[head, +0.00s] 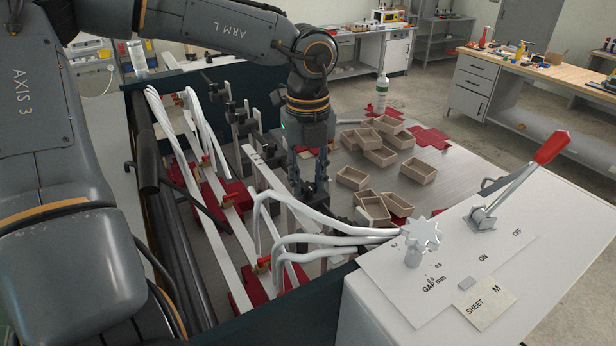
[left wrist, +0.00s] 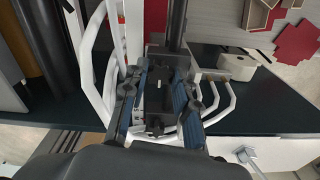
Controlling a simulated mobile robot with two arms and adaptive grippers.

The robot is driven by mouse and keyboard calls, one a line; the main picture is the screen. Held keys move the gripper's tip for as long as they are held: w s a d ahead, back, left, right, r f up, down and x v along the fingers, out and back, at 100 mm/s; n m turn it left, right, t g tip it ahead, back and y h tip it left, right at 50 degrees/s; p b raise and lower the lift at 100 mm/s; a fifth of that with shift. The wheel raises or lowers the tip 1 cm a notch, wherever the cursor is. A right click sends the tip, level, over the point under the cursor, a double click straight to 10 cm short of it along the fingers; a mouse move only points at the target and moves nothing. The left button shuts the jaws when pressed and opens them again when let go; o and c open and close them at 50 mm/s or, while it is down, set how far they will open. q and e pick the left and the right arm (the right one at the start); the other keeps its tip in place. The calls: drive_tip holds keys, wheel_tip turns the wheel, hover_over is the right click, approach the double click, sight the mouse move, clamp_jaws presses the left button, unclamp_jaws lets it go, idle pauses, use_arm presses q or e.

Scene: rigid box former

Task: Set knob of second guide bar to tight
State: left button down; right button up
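Long pale guide bars (head: 283,190) run across the box former; I cannot tell for sure which is the second. Dark clamp pieces with knobs (head: 268,155) sit along them, left of my left gripper. My left gripper (head: 312,190) points down over the machine between the bars and the loose boxes. In the left wrist view its two blue-padded fingers (left wrist: 158,98) stand apart on either side of a black block (left wrist: 157,124). I cannot tell whether this block is the knob, or how its setting stands. My right gripper is in neither view.
Bent white tubes (head: 325,240) arch close to my left gripper. Several small brown boxes (head: 352,177) and red cut blanks (head: 432,138) lie to the right. A white control panel (head: 440,265) with a star knob and red-handled lever stands in front right.

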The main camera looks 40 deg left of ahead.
use_arm(q)
drive_tip(key=shift+f+m+b, duration=0.15)
drive_tip(key=shift+m+b, duration=0.55)
drive_tip(key=shift+b, duration=0.3)
drive_tip(key=shift+m+b, duration=1.2)
drive_tip(key=m+b, duration=0.2)
drive_tip(key=m, duration=0.1)
drive_tip(key=shift+m, duration=0.3)
drive_tip(key=m, duration=0.2)
drive_tip(key=m+b, duration=0.1)
drive_tip(key=m, duration=0.1)
drive_tip(key=shift+r+m, duration=0.2)
drive_tip(key=shift+m, duration=0.1)
drive_tip(key=m, duration=0.4)
drive_tip(key=shift+b, duration=0.35)
drive_tip(key=shift+r+m, duration=0.1)
drive_tip(key=shift+m, duration=0.8)
